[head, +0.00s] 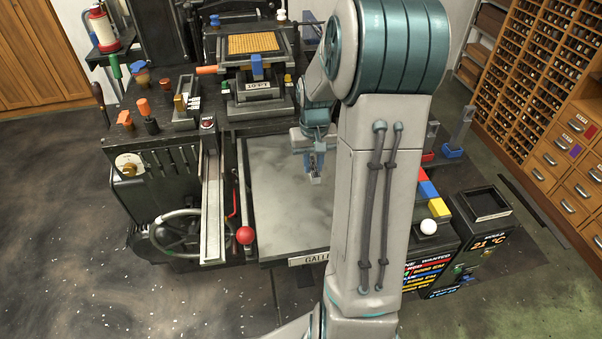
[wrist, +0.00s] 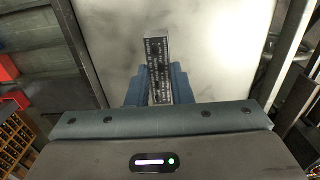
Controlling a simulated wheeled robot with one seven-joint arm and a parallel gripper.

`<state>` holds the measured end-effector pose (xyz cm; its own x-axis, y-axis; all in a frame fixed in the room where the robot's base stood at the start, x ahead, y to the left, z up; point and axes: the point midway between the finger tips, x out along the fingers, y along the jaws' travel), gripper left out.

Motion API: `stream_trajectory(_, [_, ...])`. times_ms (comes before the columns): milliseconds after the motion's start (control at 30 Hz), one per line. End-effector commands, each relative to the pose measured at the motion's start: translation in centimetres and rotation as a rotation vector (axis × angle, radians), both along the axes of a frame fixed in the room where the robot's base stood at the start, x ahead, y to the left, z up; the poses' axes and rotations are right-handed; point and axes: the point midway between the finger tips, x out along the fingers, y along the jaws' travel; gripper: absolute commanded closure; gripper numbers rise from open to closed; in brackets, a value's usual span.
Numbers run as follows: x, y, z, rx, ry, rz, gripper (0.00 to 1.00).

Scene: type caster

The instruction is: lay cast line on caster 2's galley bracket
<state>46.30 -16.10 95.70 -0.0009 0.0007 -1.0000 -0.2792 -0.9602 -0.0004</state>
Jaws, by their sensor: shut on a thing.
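My gripper (head: 315,172) is over the grey galley plate (head: 280,210) in the head view, partly behind my own arm. In the wrist view my gripper (wrist: 160,92) is shut on the cast line (wrist: 157,66), a narrow dark bar with rows of pale raised lettering. The bar sticks out beyond the fingertips, over the pale plate. A sign starting "GALLE" (head: 309,260) is on the plate's front edge, its right end hidden by my arm. I cannot tell which part is caster 2's galley bracket, nor whether the bar touches the plate.
A lever with a red ball (head: 245,235) stands at the plate's left front, beside a long metal channel (head: 213,200). A "10 PT" machine (head: 258,88) stands behind the plate. Red, blue and yellow blocks (head: 430,189) and a white ball (head: 428,226) are right of my arm.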

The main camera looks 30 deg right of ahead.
Motion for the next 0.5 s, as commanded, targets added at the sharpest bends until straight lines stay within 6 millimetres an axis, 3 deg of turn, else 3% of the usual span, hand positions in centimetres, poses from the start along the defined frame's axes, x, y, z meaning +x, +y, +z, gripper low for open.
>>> stream_trajectory(200, [2.1,2.1,-1.6,0.0,-0.001,0.003,1.0])
stream_trajectory(333, [2.2,2.3,-2.5,0.001,0.002,0.002,1.0])
stream_trajectory(500, [2.2,2.3,-5.0,0.001,0.002,0.002,1.0])
